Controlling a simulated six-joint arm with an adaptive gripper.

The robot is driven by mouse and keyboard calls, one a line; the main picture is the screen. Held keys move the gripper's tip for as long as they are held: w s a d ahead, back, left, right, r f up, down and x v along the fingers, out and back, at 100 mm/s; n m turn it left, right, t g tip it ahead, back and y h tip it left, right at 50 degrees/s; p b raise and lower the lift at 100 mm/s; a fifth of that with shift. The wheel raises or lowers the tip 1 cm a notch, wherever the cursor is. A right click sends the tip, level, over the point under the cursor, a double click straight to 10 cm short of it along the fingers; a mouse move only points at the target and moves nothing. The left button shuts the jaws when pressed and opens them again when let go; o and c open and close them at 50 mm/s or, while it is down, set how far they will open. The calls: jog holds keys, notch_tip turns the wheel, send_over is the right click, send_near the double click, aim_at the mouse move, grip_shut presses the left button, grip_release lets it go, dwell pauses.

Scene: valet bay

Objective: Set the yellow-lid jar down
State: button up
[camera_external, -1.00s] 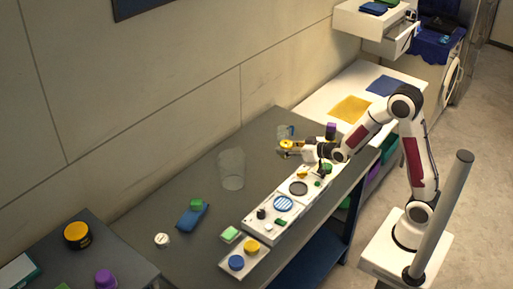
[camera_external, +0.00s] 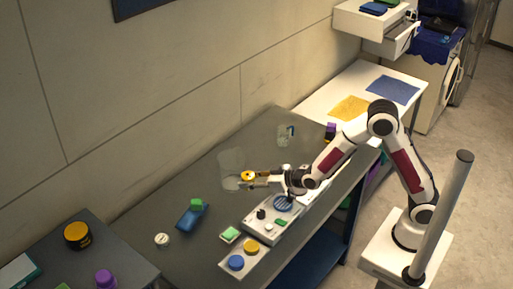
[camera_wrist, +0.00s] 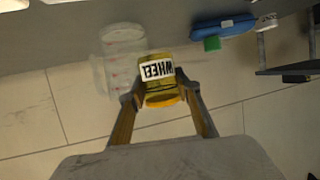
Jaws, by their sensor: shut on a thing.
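The yellow-lid jar (camera_external: 248,175) is between the fingers of my gripper (camera_external: 258,181), over the dark grey table. The wrist picture is upside down, with the lid toward the bottom, so the jar looks roughly upright. I cannot tell whether its base touches the table.
A clear cylinder (camera_external: 231,160) stands close beside the jar; it also shows in the wrist view (camera_wrist: 122,60). A clear container (camera_external: 285,131) stands farther back. A blue item with a green block (camera_external: 196,203) lies toward the front left. White trays (camera_external: 266,228) line the right edge.

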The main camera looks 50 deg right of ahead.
jog(key=s+a+r, duration=0.1)
jog(key=s+a, duration=0.1)
jog(key=a, duration=1.5)
jog(key=s+a+r+m+h, duration=0.1)
jog(key=s+a, duration=0.2)
jog(key=a, duration=1.4)
jog(key=shift+s+m+h, duration=0.3)
jog(key=shift+d, duration=0.25)
jog(key=shift+f, duration=0.2)
jog(key=shift+f, duration=3)
jog(key=shift+f, duration=1.85)
jog(key=shift+f, duration=0.15)
